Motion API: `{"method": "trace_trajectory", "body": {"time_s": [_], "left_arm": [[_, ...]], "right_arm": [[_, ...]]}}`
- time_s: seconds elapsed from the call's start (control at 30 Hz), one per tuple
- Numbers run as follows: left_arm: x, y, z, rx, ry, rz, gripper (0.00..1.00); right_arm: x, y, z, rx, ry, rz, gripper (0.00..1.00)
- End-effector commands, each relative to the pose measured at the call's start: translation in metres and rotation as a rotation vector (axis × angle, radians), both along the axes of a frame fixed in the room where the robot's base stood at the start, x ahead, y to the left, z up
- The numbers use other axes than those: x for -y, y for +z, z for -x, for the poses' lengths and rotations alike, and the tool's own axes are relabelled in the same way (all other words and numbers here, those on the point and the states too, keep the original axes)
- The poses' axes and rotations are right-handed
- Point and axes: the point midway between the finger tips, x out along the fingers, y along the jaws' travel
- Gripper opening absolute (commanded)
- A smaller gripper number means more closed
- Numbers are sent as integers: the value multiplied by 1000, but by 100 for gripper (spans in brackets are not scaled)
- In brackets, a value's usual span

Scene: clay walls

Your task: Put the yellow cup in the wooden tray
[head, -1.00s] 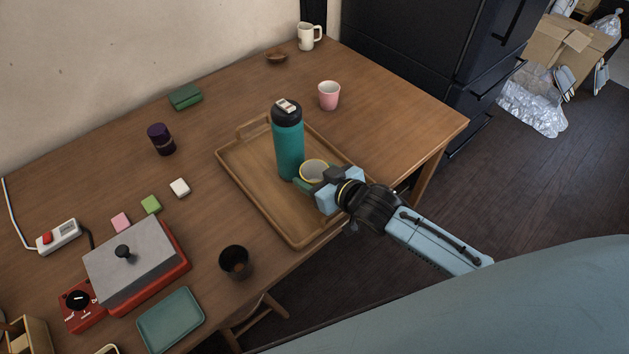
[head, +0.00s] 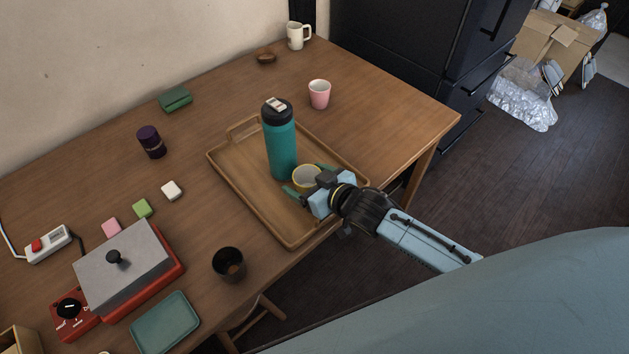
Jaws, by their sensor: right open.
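The yellow cup (head: 306,175) shows a yellow rim and a pale inside. It stands in the right part of the wooden tray (head: 257,216), just right of a teal bottle (head: 281,147) that also stands in the tray. My right gripper (head: 307,182) is at the cup, with its jaws open and one green fingertip on each side of it. The gripper body hides the cup's lower near side, and I cannot tell whether the fingers touch it. My left gripper is out of view.
A pink cup (head: 319,94) stands behind the tray, and a white mug (head: 298,36) at the far edge. A dark cup (head: 228,263) stands left of the tray near the front edge. A red grill (head: 127,262) is at the left. The table behind the tray is partly clear.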

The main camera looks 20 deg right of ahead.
Motion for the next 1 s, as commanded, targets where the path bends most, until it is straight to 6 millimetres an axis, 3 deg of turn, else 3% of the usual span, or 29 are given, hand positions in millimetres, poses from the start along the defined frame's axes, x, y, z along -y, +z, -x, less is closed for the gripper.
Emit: {"method": "trace_trajectory", "body": {"time_s": [0.17,0.6,1.0], "left_arm": [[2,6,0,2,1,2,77],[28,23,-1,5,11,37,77],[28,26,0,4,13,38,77]], "right_arm": [[6,9,16,-2,0,1,81],[32,41,88,-3,0,2,81],[38,49,104,2,0,0,81]]}}
